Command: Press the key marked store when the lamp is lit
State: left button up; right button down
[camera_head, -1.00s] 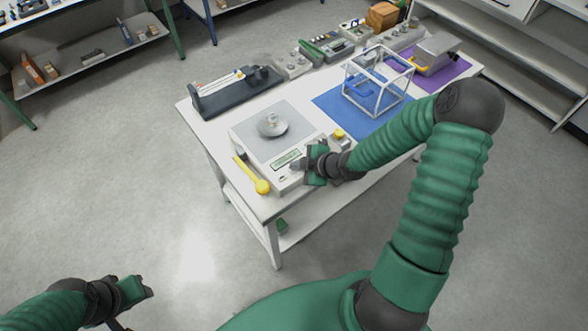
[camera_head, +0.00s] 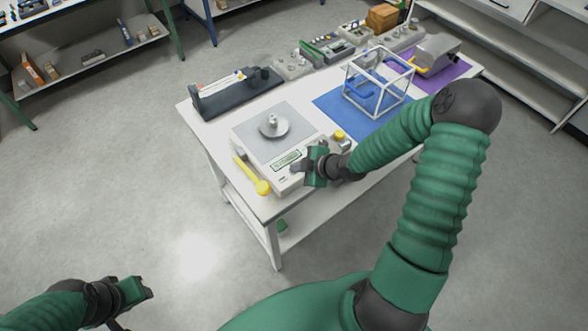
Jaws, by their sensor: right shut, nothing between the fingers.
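A white balance (camera_head: 253,142) stands on the near left part of the white table, with a round metal pan holding a small weight (camera_head: 272,121). Its display (camera_head: 286,160) shows greenish on the front edge. The keys, their marks and any lamp are too small or hidden by my gripper to make out. My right gripper (camera_head: 299,168) is shut and empty at the balance's front right corner, beside the display. I cannot tell whether it touches a key. My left gripper (camera_head: 147,289) is at the lower left, far from the table, and its jaws are unclear.
A yellow-handled tool (camera_head: 261,187) lies at the balance's left front. A small yellow-topped item (camera_head: 339,136) is just behind my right gripper. A white open-frame cube (camera_head: 378,103) stands on a blue mat (camera_head: 330,101). A black tray (camera_head: 215,103) and several instruments line the back.

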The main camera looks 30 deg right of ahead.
aim_at(297, 174)
jog(key=shift+r+p, duration=0.35)
jog(key=shift+r, duration=0.15)
jog(key=shift+r, duration=0.1)
notch_tip(297, 174, up, 5)
jog(key=p, duration=0.5)
dwell(0.5)
